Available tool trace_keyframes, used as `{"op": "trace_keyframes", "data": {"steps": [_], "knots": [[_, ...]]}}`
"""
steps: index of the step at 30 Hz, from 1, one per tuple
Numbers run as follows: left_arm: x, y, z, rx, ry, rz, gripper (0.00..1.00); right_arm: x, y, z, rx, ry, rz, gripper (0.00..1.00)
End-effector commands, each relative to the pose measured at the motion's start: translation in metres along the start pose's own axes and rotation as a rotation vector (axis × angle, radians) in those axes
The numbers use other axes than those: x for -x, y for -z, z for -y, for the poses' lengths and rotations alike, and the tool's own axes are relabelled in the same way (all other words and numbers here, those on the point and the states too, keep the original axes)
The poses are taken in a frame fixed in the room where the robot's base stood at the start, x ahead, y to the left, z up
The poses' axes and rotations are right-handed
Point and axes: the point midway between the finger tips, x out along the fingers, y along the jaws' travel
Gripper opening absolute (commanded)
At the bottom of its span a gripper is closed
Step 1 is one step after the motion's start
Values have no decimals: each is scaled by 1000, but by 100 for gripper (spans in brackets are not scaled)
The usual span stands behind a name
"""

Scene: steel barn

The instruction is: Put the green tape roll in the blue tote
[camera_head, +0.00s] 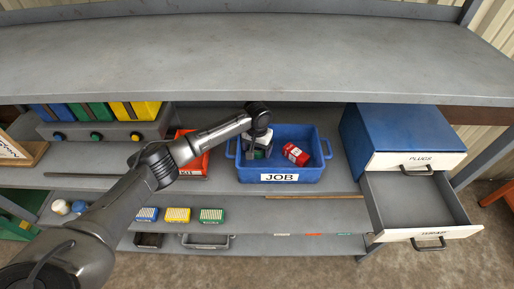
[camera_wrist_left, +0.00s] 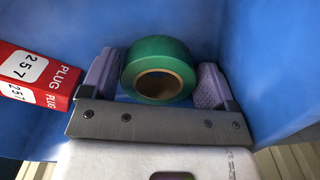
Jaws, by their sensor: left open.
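The blue tote (camera_head: 312,174) stands on the middle shelf in the head view, with a JOB label on its front. My left gripper (camera_wrist_left: 157,78) is down inside the tote, and it also shows in the head view (camera_head: 257,150). Its jaws are open, one finger on each side of the green tape roll (camera_wrist_left: 158,48). The roll is inside the tote's blue walls, with its round hole facing the wrist camera. I cannot tell whether the fingers touch it. In the head view the gripper mostly hides the roll. My right gripper is not in view.
A red PLUG box (camera_head: 296,154) lies in the tote, right of the gripper. A blue cabinet (camera_head: 388,133) with an open, empty-looking drawer (camera_head: 408,198) stands to the right. A red box (camera_head: 192,163) is left of the tote. The grey upper worktop (camera_head: 250,60) is bare.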

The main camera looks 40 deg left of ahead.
Motion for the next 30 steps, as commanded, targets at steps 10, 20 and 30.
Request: {"op": "trace_keyframes", "data": {"steps": [10,20,30], "knots": [[38,1,0,0,-1,-4,81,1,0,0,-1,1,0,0],[96,1,0,1,-2,-2,81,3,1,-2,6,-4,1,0],[122,0,0,0,-1,0,81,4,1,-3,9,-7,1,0]]}}
